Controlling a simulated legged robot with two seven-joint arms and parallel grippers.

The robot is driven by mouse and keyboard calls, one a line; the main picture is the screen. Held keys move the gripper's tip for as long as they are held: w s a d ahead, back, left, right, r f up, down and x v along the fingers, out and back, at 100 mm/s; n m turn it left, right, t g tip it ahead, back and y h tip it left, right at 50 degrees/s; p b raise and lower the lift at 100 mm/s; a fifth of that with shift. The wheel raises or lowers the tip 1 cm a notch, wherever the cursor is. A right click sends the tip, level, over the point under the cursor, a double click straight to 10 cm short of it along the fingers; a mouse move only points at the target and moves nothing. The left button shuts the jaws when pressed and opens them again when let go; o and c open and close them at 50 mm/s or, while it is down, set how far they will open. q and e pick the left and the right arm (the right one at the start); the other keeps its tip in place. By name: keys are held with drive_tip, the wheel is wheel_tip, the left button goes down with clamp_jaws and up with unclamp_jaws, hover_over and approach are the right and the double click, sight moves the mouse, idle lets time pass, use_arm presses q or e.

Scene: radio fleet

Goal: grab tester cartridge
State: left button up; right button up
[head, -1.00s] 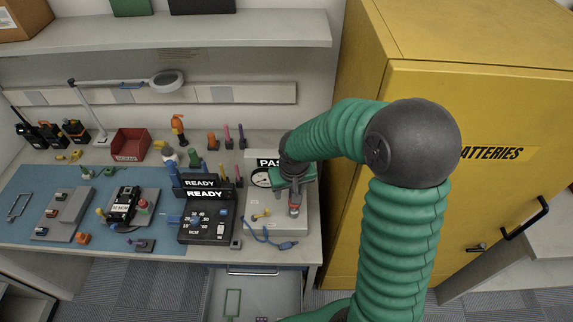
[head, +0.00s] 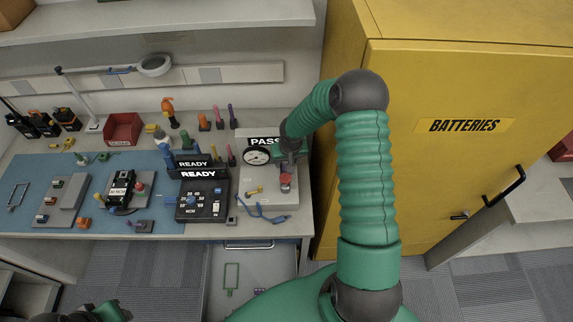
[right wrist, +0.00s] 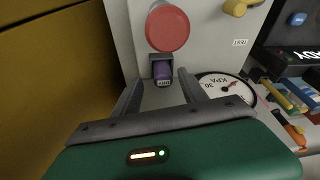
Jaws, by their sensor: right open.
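The tester (head: 284,199) is a pale panel with a round gauge and a PASS sign at the right end of the bench. In the right wrist view, the tester cartridge (right wrist: 161,72) is a small purple block with a white label, in a dark slot just below a round red knob. My right gripper (right wrist: 159,84) is open, its two fingers pointing at the cartridge, one on each side, with nothing held. In the head view, my right gripper (head: 289,158) is over the tester and hides the cartridge. Part of my left arm shows at the bottom left; its jaws are unclear.
A yellow BATTERIES cabinet (head: 436,160) stands close on the right. A black READY unit (head: 202,194) is left of the tester. A blue cable (head: 262,212) lies at the tester's front. A lamp (head: 154,66) and red bin (head: 123,129) are farther left.

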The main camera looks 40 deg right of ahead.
drive_tip(key=shift+w+f, duration=0.1)
drive_tip(key=shift+f, duration=0.45)
drive_tip(key=shift+w+a+f, duration=0.1)
drive_tip(key=shift+w+a, duration=0.1)
drive_tip(key=shift+s+d, duration=0.1)
clamp_jaws()
